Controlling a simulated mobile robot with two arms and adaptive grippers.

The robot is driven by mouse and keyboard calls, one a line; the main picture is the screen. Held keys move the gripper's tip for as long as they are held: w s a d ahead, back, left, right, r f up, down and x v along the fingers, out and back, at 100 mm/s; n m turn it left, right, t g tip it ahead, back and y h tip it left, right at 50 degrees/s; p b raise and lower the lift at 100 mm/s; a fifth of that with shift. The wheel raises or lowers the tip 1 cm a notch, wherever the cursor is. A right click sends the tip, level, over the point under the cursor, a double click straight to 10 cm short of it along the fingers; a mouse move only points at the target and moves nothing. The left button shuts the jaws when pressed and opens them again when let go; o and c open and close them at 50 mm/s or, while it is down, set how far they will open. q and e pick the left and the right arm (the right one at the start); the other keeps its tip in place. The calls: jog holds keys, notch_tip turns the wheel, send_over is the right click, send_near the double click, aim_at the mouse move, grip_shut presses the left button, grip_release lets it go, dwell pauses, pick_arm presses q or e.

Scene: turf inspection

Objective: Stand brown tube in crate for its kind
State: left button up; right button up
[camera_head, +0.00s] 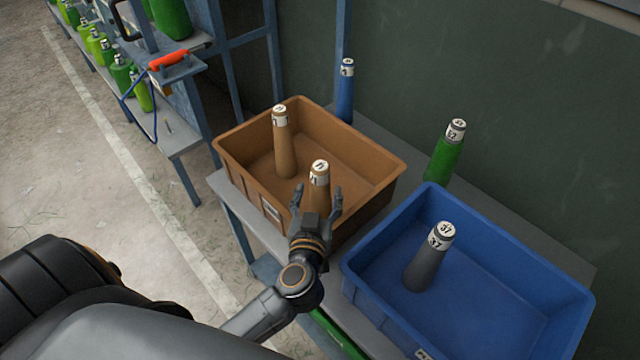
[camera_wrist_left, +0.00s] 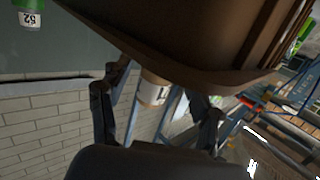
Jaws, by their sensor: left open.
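A brown tube (camera_head: 319,181) with a white numbered top stands in the near right part of the brown crate (camera_head: 240,171). A second brown tube (camera_head: 284,150) stands upright further left in the same crate. My left gripper (camera_head: 318,192) is open at the near tube. Its fingers are on either side of that tube, and the hand hides the tube's lower part. In the left wrist view, which is upside down, the tube's label (camera_wrist_left: 152,92) shows between the spread fingers, beyond the crate's rim (camera_wrist_left: 200,82). My right gripper is not in view.
A blue crate (camera_head: 514,233) with a grey tube (camera_head: 430,258) stands to the right. A green tube (camera_head: 445,152) and a blue tube (camera_head: 345,92) stand behind the crates on the grey table (camera_head: 390,140). A rack with green bottles (camera_head: 120,72) is at the upper left.

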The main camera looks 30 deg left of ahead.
pick_arm(q)
jog(key=v, duration=0.8)
jog(key=shift+s, duration=0.2)
